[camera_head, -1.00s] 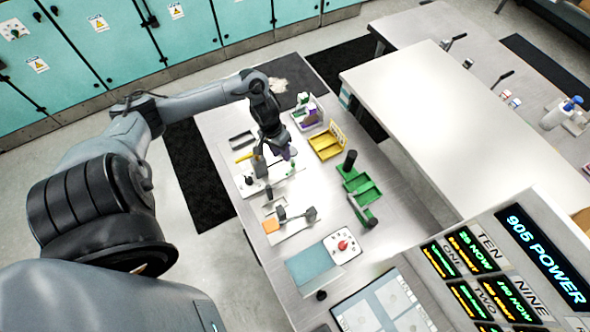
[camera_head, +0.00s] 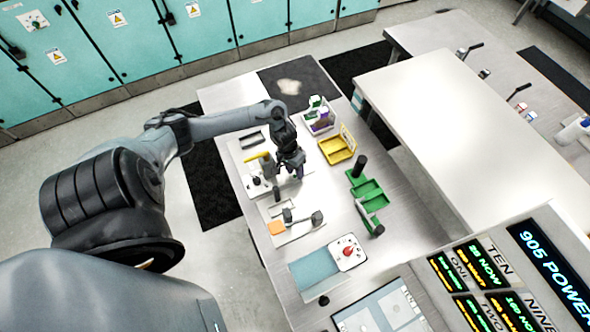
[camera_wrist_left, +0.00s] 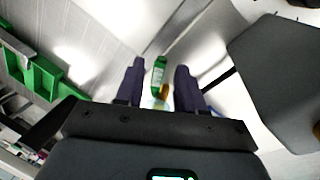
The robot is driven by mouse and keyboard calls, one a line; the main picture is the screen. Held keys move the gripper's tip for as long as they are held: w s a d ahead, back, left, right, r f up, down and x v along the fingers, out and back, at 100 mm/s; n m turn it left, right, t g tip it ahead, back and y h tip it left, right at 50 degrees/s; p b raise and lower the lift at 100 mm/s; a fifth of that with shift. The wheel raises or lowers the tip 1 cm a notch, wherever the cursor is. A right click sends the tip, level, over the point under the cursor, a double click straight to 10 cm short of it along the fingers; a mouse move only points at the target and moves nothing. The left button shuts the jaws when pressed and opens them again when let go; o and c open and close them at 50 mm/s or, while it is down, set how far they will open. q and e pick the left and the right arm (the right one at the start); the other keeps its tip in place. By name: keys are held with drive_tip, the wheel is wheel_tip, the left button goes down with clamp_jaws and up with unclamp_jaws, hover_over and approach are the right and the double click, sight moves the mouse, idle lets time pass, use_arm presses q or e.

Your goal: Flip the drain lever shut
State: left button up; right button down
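My left gripper (camera_head: 297,175) is low over the white plate (camera_head: 238,157) at the table's left side. In the left wrist view its two dark fingers (camera_wrist_left: 159,82) are apart. A small green piece with pale markings (camera_wrist_left: 159,68) shows between and beyond the fingertips, with a small yellow-orange part (camera_wrist_left: 163,92) nearer the palm. The green piece may be the drain lever; I cannot tell whether it touches a finger. In the head view the gripper hides it. A yellow bar (camera_head: 258,156) stands out left of the gripper. My right gripper is out of view.
A white plate with an orange block (camera_head: 276,228) and a dark-headed lever (camera_head: 316,217) lies nearer. A red knob (camera_head: 348,252) sits on a panel. Green trays (camera_head: 368,191), a yellow tray (camera_head: 338,148) and a bottle bin (camera_head: 318,118) stand to the right.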

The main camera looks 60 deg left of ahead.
use_arm(q)
drive_tip(key=shift+c, duration=0.5)
clamp_jaws()
drive_tip(key=shift+s+a+r+m, duration=0.1)
drive_tip(key=shift+a+m, duration=0.1)
drive_tip(key=shift+m, duration=0.4)
drive_tip(key=shift+o, duration=0.5)
unclamp_jaws()
drive_tip(key=shift+a, duration=0.1)
drive_tip(key=w+p+v, duration=0.1)
drive_tip(key=v, duration=0.9)
drive_tip(key=shift+s+r, duration=0.35)
drive_tip(key=shift+s, duration=0.1)
